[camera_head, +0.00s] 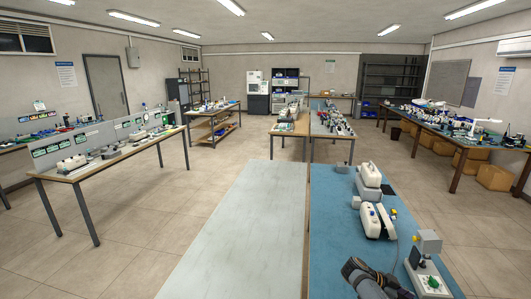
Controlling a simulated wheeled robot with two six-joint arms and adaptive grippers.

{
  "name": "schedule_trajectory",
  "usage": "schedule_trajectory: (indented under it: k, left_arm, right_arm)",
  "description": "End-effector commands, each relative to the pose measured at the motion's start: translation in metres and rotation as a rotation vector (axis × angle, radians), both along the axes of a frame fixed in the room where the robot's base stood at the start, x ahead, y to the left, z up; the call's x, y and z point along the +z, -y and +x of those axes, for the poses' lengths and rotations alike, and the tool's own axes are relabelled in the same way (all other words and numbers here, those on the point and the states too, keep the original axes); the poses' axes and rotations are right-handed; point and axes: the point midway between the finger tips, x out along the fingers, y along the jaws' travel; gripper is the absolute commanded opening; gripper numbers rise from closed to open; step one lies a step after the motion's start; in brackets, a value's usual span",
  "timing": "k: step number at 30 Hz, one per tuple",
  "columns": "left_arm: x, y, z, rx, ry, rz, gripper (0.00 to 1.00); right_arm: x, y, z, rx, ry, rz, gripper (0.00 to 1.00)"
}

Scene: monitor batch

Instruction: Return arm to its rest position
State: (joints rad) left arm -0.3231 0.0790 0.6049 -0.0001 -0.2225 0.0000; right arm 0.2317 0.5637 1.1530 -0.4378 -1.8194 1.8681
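My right gripper (352,270) shows at the bottom edge, low over or beside the blue-topped bench (332,225). It is dark and small in the picture. I cannot tell whether its fingers are open or shut, and no held object is visible. The rest of that arm is mostly cut off by the bottom edge. My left gripper and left arm are not in view.
A white device (375,222) stands on the blue bench beyond the gripper. A white-and-green instrument (430,268) stands close to its right. The pale bench top (240,235) at left is bare. Instrument tables line the left, with open floor (150,240) between.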

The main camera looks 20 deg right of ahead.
Motion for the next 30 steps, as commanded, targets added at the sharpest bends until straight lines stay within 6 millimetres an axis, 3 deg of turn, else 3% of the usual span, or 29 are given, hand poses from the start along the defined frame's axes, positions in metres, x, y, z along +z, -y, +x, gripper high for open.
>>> schedule_trajectory:
  k: [5,11,18,25,30]
  left_arm:
    - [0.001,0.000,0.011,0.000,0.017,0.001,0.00]
    - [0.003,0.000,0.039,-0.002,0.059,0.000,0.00]
    - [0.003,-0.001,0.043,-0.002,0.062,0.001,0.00]
    - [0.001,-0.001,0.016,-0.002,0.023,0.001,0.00]
    - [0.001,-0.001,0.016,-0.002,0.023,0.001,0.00]
  right_arm:
    - [-0.017,-0.028,0.007,0.139,-0.057,0.113,0.51]
    - [-0.041,-0.078,0.014,0.387,-0.158,0.297,0.51]
    - [-0.063,-0.167,0.011,0.816,-0.306,0.552,0.51]
    - [-0.057,-0.261,-0.006,1.304,-0.430,0.734,0.51]
    - [-0.036,-0.314,-0.021,1.616,-0.486,0.777,0.51]
